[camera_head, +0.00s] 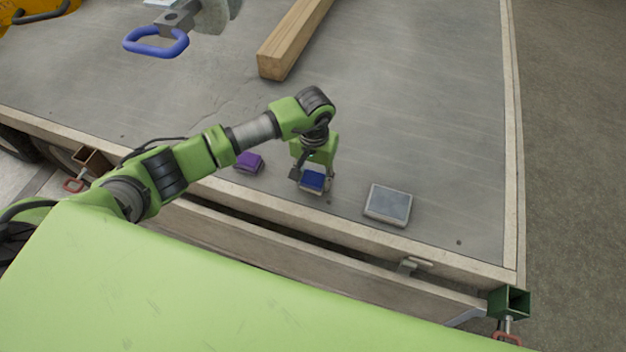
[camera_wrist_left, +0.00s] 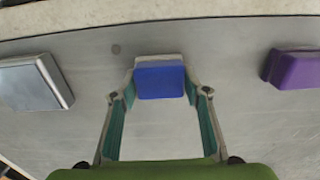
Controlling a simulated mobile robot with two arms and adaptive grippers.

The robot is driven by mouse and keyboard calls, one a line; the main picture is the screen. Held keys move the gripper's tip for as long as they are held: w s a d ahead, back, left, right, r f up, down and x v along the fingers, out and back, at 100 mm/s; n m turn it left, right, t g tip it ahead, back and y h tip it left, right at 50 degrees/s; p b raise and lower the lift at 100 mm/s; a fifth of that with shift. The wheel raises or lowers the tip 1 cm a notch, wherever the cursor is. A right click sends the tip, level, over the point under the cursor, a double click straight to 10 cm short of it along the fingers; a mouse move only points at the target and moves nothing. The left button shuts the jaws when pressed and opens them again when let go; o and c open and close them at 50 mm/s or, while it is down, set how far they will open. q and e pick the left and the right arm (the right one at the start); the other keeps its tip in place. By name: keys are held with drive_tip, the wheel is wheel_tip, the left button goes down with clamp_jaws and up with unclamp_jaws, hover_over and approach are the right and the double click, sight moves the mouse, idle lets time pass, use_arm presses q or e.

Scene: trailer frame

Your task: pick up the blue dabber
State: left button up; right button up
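The blue dabber (camera_head: 312,181) is a small block with a blue top and a pale base. It is at the front part of the trailer deck, and it also shows at the upper middle of the left wrist view (camera_wrist_left: 160,81). My left gripper (camera_head: 313,176) is low over it, with one finger on each side. In the left wrist view the fingertips (camera_wrist_left: 162,88) are close beside the dabber's sides; I cannot tell whether they touch it. The gripper looks open around the dabber. My right gripper is not in view.
A purple dabber (camera_head: 249,162) lies left of the blue one, and a grey-topped block (camera_head: 388,205) lies to its right. A wooden beam (camera_head: 291,40) and a blue-handled metal piece (camera_head: 156,42) are farther back. The trailer's front rim (camera_head: 330,232) is close by.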

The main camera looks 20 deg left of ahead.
sight(314, 175)
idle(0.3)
use_arm(q)
drive_tip(key=shift+w+r, duration=0.1)
drive_tip(key=shift+r, duration=0.4)
wheel_tip(314, 175, up, 2)
drive_tip(key=shift+r, duration=0.15)
drive_tip(key=s+a+r+b, duration=0.3)
drive_tip(key=s+r, duration=0.6)
drive_tip(key=s, duration=0.4)
drive_tip(key=shift+s+a+r, duration=0.3)
drive_tip(key=shift+a+r, duration=0.1)
drive_tip(key=shift+a, duration=0.15)
drive_tip(key=o, duration=0.6)
drive_tip(key=shift+c, duration=0.2)
drive_tip(key=c, duration=0.4)
drive_tip(key=shift+c, duration=0.2)
